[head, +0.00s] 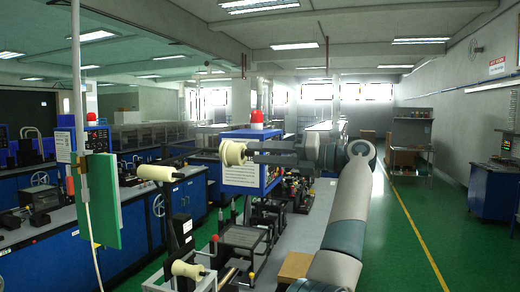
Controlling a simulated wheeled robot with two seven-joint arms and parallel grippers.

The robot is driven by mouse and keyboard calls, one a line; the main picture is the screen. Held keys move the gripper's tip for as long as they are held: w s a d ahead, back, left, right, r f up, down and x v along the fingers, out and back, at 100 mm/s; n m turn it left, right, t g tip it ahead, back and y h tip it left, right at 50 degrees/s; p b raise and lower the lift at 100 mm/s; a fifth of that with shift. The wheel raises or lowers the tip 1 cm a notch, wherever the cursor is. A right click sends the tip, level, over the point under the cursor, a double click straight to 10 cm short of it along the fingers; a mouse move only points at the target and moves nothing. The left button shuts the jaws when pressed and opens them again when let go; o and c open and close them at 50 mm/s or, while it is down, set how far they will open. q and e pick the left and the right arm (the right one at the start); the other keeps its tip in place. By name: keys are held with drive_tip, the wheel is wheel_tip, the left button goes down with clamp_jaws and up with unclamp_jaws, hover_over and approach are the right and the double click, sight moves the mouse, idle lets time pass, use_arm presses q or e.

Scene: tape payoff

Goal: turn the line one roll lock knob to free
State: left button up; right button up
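Several cream spool-shaped rolls show in the head view: an upper one (232,153) at the centre, one on a dark arm to its left (160,173), and one low in front (188,270). I cannot tell which small part is the line one roll lock knob.
A blue control box (251,177) with a red lamp (257,117) stands behind the gripper. A green panel (98,200) stands upright at left, near blue benches (60,255). Small dark machine parts crowd the bench below. Green floor (405,235) is clear at right.

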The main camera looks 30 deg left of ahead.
use_arm(q)
drive_tip(key=shift+s+a, duration=0.1)
drive_tip(key=shift+a, duration=0.25)
clamp_jaws()
drive_tip(key=shift+f+n, duration=0.1)
drive_tip(key=shift+n, duration=0.2)
drive_tip(key=shift+n+b, duration=2.8)
drive_tip(key=shift+n, duration=6)
drive_tip(key=shift+g, duration=0.3)
